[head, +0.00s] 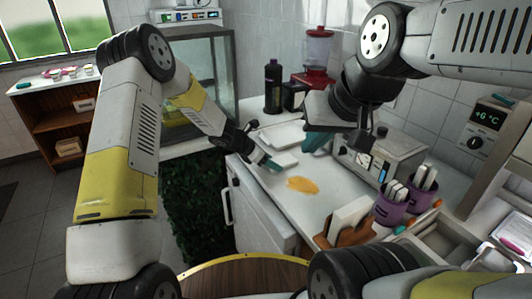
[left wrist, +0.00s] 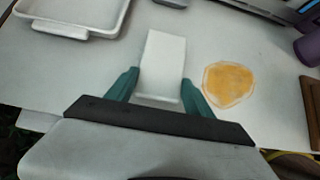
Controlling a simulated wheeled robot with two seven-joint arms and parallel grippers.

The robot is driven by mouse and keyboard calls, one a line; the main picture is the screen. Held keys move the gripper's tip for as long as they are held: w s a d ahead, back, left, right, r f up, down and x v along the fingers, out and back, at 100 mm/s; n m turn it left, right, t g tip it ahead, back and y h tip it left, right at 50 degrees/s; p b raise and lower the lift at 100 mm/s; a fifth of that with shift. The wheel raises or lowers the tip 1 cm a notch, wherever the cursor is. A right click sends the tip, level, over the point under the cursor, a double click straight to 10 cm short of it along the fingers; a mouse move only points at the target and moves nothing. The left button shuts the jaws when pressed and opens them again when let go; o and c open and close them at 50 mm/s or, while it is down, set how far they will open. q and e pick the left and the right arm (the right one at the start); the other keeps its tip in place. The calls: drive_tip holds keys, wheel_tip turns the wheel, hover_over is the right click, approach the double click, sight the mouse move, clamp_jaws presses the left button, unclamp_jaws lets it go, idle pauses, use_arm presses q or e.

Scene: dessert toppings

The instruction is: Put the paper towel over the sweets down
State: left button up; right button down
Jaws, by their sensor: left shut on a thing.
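My left gripper (left wrist: 160,88) has its two green fingers on either side of a white, flat, rectangular piece, which I take to be the paper towel (left wrist: 164,60). The gripper is shut on it, over the white counter. In the head view the left gripper (head: 266,160) is small, with the white piece (head: 284,160) at its tip. My right gripper (head: 318,141) hangs above the back of the counter, with a teal finger showing; its opening is unclear. A flat orange-yellow round patch (head: 302,185) lies on the counter, right of the white piece in the left wrist view (left wrist: 229,84). I cannot identify sweets for certain.
A white tray (left wrist: 72,29) lies left of the piece in the wrist view. A silver appliance (head: 400,155), purple cups (head: 391,209) with utensils and a wooden holder (head: 338,236) line the right. Dark bottle (head: 273,88) behind. Small pink items (head: 70,71) top the far-left shelf.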

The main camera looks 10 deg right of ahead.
use_arm(q)
drive_tip(key=o, duration=1.4)
